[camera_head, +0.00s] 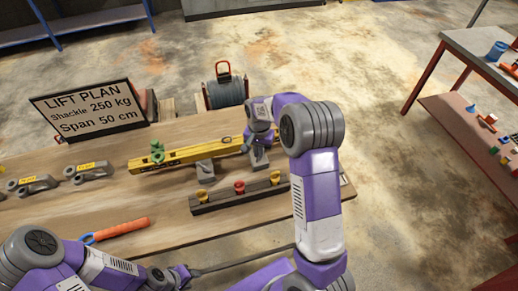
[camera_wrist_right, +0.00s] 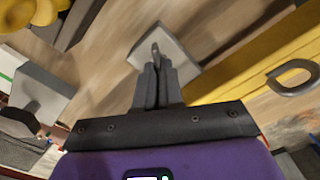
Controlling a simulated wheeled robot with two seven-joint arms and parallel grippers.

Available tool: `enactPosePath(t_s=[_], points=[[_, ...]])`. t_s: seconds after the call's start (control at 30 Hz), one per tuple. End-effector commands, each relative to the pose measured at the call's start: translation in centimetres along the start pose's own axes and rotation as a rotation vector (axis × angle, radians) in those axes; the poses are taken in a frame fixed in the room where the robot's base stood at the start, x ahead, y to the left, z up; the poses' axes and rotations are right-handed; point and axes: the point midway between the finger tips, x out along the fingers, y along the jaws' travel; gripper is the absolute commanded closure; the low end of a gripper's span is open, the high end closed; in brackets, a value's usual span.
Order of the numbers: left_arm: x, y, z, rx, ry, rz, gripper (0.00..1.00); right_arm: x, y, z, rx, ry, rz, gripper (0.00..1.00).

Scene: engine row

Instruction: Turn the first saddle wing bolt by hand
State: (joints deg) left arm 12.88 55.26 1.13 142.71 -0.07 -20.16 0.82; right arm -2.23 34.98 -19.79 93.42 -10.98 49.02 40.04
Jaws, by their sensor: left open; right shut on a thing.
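A yellow beam (camera_head: 185,157) lies across grey stands on the wooden bench, with a green saddle-like piece (camera_head: 157,152) near its left end. My right gripper (camera_head: 258,152) is at the beam's right end, partly hidden by its own arm. In the right wrist view its fingers (camera_wrist_right: 156,78) are shut on a small grey upright piece (camera_wrist_right: 155,48) at a pale grey block (camera_wrist_right: 177,45), beside the yellow beam (camera_wrist_right: 245,70). I cannot tell whether this piece is the wing bolt. My left gripper (camera_head: 178,274) is open, low at the front edge of the bench.
A dark rack (camera_head: 225,202) with yellow and red knobs stands in front of the beam. Grey shackles (camera_head: 88,172), an orange-handled tool (camera_head: 122,228) and a lift-plan sign (camera_head: 90,107) are at the left. A metal ring (camera_wrist_right: 293,78) shows on the beam.

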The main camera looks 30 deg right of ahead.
Motion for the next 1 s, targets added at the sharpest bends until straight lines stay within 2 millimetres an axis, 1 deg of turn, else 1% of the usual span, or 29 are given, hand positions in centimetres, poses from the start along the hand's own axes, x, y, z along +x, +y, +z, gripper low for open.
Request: enactPosePath(t_s=[0.03, 0.6, 0.8, 1.0], points=[[-0.4, 0.1, 0.0, 0.000, 0.000, 0.000, 0.57, -0.5, -0.1, -0.1, 0.044, 0.006, -0.004, 1.00], [-3.0, 1.1, 0.1, 0.000, 0.000, 0.000, 0.57, -0.6, -0.2, -0.3, 0.584, 0.008, -0.008, 1.00], [-3.9, 1.5, 0.2, 0.000, 0.000, 0.000, 0.57, -0.6, -0.1, -0.3, 0.752, 0.008, -0.009, 1.00], [-4.6, 1.7, 0.2, 0.000, 0.000, 0.000, 0.57, -0.6, -0.2, -0.3, 0.881, 0.008, -0.011, 1.00]])
